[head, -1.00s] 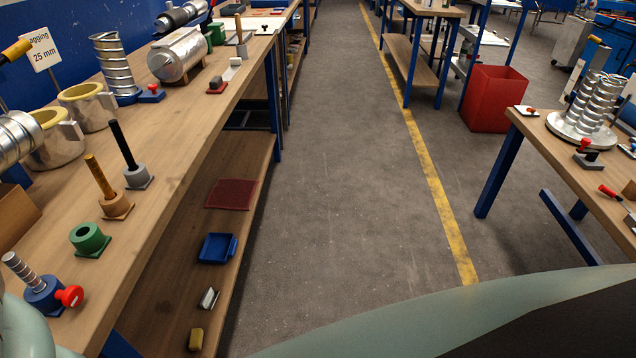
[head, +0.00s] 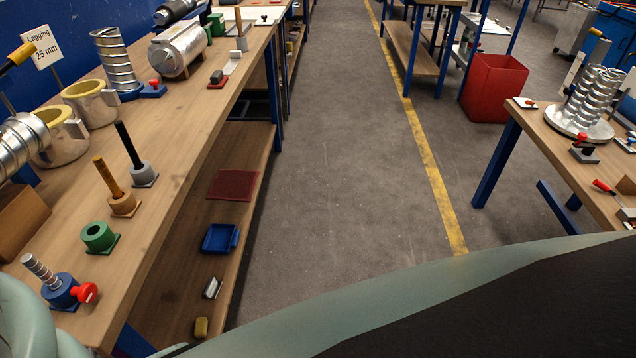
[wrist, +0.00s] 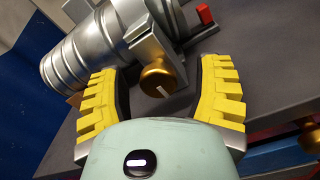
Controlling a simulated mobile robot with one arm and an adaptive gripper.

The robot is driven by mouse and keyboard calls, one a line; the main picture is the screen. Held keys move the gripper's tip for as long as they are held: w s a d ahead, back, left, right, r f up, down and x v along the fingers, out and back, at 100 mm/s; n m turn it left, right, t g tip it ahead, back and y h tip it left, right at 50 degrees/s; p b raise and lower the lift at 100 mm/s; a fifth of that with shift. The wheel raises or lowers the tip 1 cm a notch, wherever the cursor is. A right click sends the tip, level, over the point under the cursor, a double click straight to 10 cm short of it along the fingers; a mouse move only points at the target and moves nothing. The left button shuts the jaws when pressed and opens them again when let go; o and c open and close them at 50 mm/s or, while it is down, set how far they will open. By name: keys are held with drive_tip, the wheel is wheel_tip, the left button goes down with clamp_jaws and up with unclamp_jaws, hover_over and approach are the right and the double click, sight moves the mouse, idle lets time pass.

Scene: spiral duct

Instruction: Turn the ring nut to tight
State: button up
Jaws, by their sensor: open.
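A brass round nut (wrist: 157,82) with a pale mark on its face shows in the wrist view, likely the ring nut. It sits at the end of a grey metal clamp fitting (wrist: 145,45) beside a ribbed silver duct (wrist: 80,52). My gripper (wrist: 160,70) is open, with one yellow-padded finger to each side of the nut. A gap shows between the nut and each finger. A red block (wrist: 205,15) stands on the grey surface behind the fitting. I cannot make out the nut or my gripper in the head view.
A second brass part (wrist: 310,136) is at the wrist view's right edge. In the head view, a crowded workbench (head: 180,130) runs along the left and another bench (head: 545,150) stands at right. A red bin (head: 495,88) stands beyond clear grey floor (head: 330,180).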

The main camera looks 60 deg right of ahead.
drive_tip(key=n+p, duration=0.1)
drive_tip(key=n, duration=0.1)
drive_tip(key=n+p, duration=0.1)
drive_tip(key=shift+s+a+r+p, duration=0.1)
drive_tip(key=shift+a+r+p, duration=0.05)
drive_tip(key=shift+r+p, duration=0.15)
drive_tip(key=shift+f+n+p, duration=0.2)
drive_tip(key=shift+n+p, duration=1.35)
drive_tip(key=shift+n, duration=1.25)
drive_tip(key=shift+s+p, duration=0.1)
drive_tip(key=shift+p, duration=0.2)
drive_tip(key=d+p+v, duration=0.1)
drive_tip(key=p+v, duration=0.2)
drive_tip(key=v, duration=1.3)
drive_tip(key=s+d+f+m+g+h, duration=0.1)
drive_tip(key=s+f+g, duration=0.3)
drive_tip(key=f, duration=0.4)
drive_tip(key=s+d+f+m+g+h+b, duration=0.1)
drive_tip(key=s+f+m+g, duration=0.3)
drive_tip(key=f, duration=0.5)
drive_tip(key=shift+d+f+h+b, duration=0.25)
drive_tip(key=shift+d+h, duration=0.35)
drive_tip(key=shift+h, duration=0.3)
